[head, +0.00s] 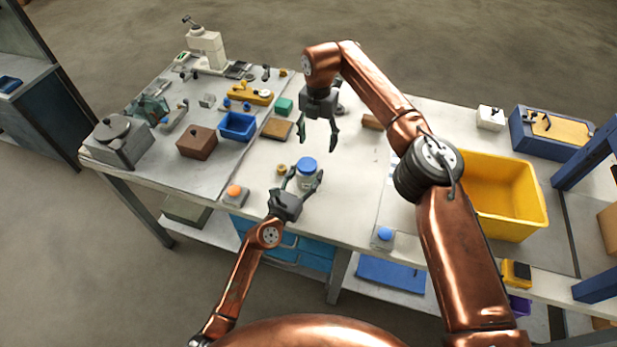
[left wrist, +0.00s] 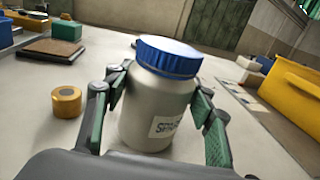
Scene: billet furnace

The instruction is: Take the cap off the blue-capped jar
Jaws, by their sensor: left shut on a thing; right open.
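The jar (left wrist: 150,115) is a pale grey-white cylinder with a partly readable label on its front. It stands upright on the table near the front edge. Its ribbed blue cap (head: 306,165) is on top of it, and the cap also shows in the left wrist view (left wrist: 168,56). My left gripper (head: 303,183) is shut on the jar's body from the front, one finger on each side, below the cap. My right gripper (head: 318,142) is open and empty, pointing down above the table just behind the jar.
A small yellow-brown roll (left wrist: 67,101) stands left of the jar. A blue bin (head: 238,127), a brown block (head: 197,142) and an orange-button box (head: 235,195) lie further left. A large yellow bin (head: 505,195) stands at the right.

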